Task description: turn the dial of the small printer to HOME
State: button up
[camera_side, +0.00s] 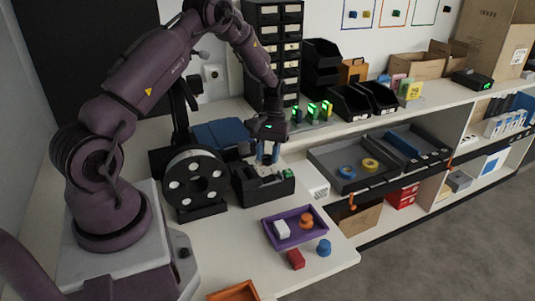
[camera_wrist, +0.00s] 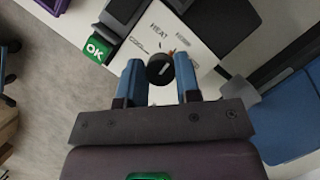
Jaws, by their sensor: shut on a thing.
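The small printer (camera_side: 262,189) is a dark box on the bench, with a pale top panel (camera_wrist: 165,28) in the wrist view. Its round black dial (camera_wrist: 160,69) has a white pointer mark and sits between the blue fingers of my gripper (camera_wrist: 160,80). My gripper is shut on the dial. In the side view my gripper (camera_side: 268,156) reaches down to the printer's top.
A large black spool (camera_side: 194,183) stands left of the printer. A purple tray (camera_side: 282,241) with a white and an orange piece lies in front, with a red block (camera_side: 296,259) and a blue piece (camera_side: 323,247) beside it. Black drawers (camera_side: 262,20) stand behind.

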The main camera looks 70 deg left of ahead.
jog(key=shift+m, duration=0.5)
jog(key=o, duration=0.9)
jog(key=shift+r, duration=0.1)
jog(key=v, duration=1.3)
jog(key=shift+w+d, duration=0.1)
jog(key=shift+d, duration=0.15)
